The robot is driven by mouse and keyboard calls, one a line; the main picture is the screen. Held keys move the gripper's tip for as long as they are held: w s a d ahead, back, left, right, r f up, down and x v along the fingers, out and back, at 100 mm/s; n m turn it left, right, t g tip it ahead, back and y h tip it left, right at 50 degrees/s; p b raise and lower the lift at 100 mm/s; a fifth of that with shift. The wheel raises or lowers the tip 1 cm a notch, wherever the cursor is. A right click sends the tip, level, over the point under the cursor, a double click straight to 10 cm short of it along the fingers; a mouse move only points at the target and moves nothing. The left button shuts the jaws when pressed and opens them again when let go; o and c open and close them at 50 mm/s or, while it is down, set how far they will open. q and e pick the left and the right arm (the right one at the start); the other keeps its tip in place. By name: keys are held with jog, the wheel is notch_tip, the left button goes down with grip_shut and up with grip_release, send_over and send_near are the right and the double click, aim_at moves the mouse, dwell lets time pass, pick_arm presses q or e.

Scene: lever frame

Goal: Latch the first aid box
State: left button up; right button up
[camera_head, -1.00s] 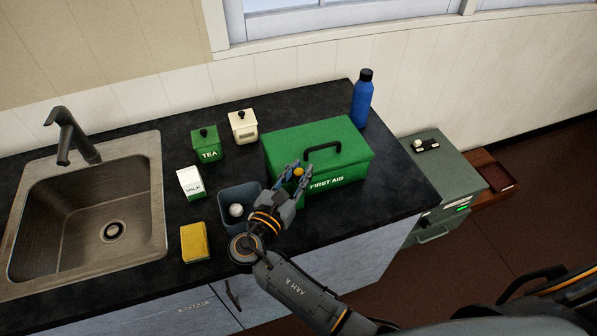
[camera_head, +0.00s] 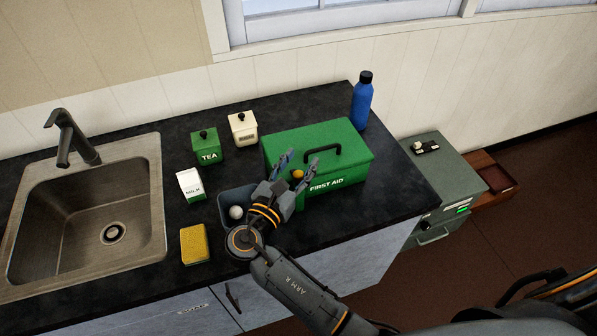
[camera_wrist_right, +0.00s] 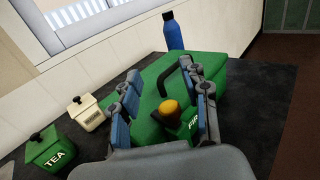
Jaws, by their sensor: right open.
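The green first aid box (camera_head: 335,151) stands on the dark counter with its lid down and a black handle (camera_head: 322,152) on top; it also shows in the wrist view (camera_wrist_right: 236,70). A small orange-yellow knob (camera_head: 297,174) is at the left end of its front, and also shows in the wrist view (camera_wrist_right: 171,108). My right gripper (camera_head: 286,172) is open at the box's front left, and in the wrist view its fingers (camera_wrist_right: 165,100) stand on either side of the knob. I cannot tell whether they touch it. My left gripper is not in view.
A grey-blue bin (camera_head: 228,198) with a white ball (camera_head: 236,212) sits beside my right wrist. A milk carton (camera_head: 190,184), sponge (camera_head: 194,243), tea canister (camera_head: 207,147) and cream canister (camera_head: 243,128) stand left. A blue bottle (camera_head: 362,102) stands behind the box.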

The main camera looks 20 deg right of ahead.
aim_at(298, 173)
notch_tip(298, 173, up, 6)
jog(key=shift+r, duration=0.15)
